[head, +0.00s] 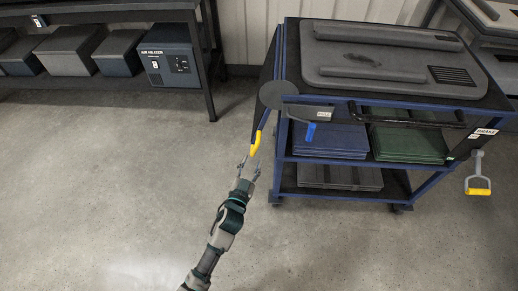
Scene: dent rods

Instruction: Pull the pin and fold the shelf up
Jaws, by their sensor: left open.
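My left gripper (249,163) is open at the left side of the blue-framed cart (283,140). Its fingertips are just below a yellow grip (256,143) on a thin blue bar; I cannot tell whether they touch. A dark folding side panel (266,70), seemingly the shelf, hangs down at the cart's left end. A dark round plate (278,95) and a grey labelled block (318,113) sit at the cart's front left corner. A small blue tab (311,132) hangs below the block. I cannot tell which part is the pin. My right gripper is not in view.
A grey slotted cover (395,55) lies on the cart top, with a dark handle bar (405,121) in front. Blue (330,140) and green (408,143) cases fill the shelf below. A yellow-handled brake lever (478,190) hangs at right. The floor at left is clear.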

